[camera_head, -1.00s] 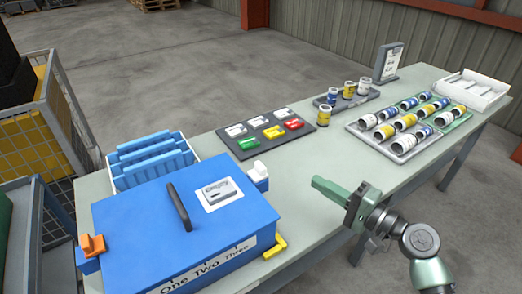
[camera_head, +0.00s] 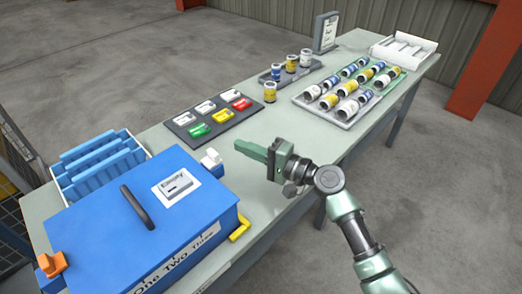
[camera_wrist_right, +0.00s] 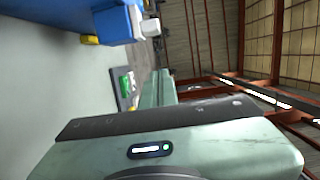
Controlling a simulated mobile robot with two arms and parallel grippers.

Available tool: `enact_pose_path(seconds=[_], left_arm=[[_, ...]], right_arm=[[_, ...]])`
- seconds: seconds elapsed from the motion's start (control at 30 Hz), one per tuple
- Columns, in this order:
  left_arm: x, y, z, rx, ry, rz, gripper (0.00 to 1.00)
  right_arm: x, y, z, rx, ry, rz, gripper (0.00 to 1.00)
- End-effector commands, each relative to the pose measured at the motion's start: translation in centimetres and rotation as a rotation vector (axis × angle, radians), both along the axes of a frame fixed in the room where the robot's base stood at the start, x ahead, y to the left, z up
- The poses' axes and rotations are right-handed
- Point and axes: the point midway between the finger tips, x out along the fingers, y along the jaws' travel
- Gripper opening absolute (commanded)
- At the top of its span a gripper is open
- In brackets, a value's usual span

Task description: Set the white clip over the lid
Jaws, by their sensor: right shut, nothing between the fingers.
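The blue box with its blue lid (camera_head: 110,215) sits at the near left of the table, its lid down. The white clip (camera_head: 211,160) stands up at the box's right rear corner, beside the lid and not over it; it also shows in the right wrist view (camera_wrist_right: 150,27). My right gripper (camera_head: 242,148) is shut and empty, its fingertips just right of the white clip and apart from it. In the right wrist view its fingers (camera_wrist_right: 160,88) point past the clip. My left gripper is not in view.
An orange clip (camera_head: 52,264) and a yellow clip (camera_head: 240,229) are on the box's other sides. Blue racks (camera_head: 98,165) stand behind it. A dark tray (camera_head: 222,125) holds several coloured pieces. Cans fill a tray (camera_head: 345,117) farther right. The table between is clear.

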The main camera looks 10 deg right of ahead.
Motion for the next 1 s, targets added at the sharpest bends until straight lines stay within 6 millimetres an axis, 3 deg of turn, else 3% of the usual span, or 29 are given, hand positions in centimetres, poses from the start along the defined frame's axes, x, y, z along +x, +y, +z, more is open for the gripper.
enact_pose_path(seconds=[0.07, 0.3, 0.8, 1.0], left_arm=[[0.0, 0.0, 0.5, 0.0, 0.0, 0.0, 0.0], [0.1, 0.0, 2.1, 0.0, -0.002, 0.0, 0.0], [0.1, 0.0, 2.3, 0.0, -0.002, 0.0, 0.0], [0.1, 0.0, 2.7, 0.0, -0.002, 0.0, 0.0]], right_arm=[[1.1, 1.3, 0.3, 0.003, 0.001, 0.001, 0.0], [-0.9, 3.9, 0.1, 0.0, 0.003, 0.001, 0.0], [-1.4, 4.6, 0.0, -0.001, 0.001, 0.0, 0.0], [-2.7, 6.4, 0.0, 0.001, 0.002, 0.002, 0.0]])
